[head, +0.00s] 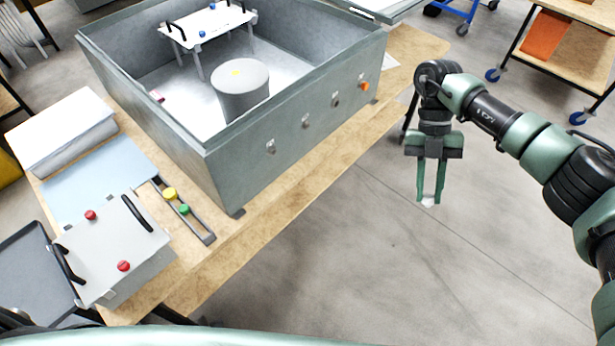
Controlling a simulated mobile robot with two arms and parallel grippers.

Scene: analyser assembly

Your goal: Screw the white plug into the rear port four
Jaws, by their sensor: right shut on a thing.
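My right gripper (429,200) is shut on a small white piece, likely the white plug (428,203), of which only a bit shows between the fingertips. It points down over open floor, to the right of the table and apart from the grey metal housing (240,172). The housing's near right wall carries a row of ports; one holds an orange piece (364,86), and the others look dark or metallic. I cannot tell which one is rear port four. My left gripper is not in view.
A small rack (205,236) with a yellow plug (170,193) and a green plug (183,209) lies on the wooden table (235,252). A grey panel with black handles (120,245) is at the front left. The floor between table and right arm is clear.

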